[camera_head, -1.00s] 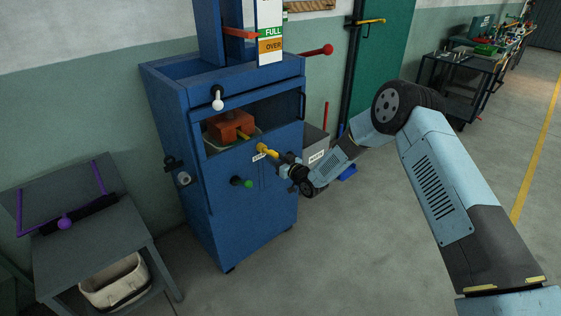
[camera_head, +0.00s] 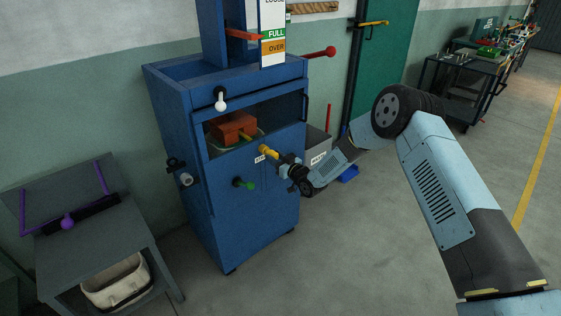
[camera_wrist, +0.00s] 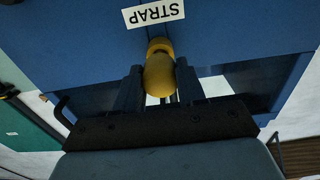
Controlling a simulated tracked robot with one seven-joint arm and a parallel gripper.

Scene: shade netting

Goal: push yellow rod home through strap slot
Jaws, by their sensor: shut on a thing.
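The yellow rod (camera_head: 265,150) ends in a rounded knob at the front of the blue machine (camera_head: 248,205). In the wrist view the yellow knob (camera_wrist: 159,75) sits between my gripper's fingers, just beside a white STRAP label (camera_wrist: 153,12). My gripper (camera_head: 276,156) is shut on the knob. More yellow rod (camera_head: 246,137) shows inside the machine's opening, beside an orange-brown block (camera_head: 232,126). The slot itself is hidden behind the knob and fingers, so I cannot tell how deep the rod sits.
A green-tipped knob (camera_head: 244,183) sticks out below the rod. A grey table (camera_head: 95,235) with a purple frame (camera_head: 67,221) is at left. The floor in front is clear.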

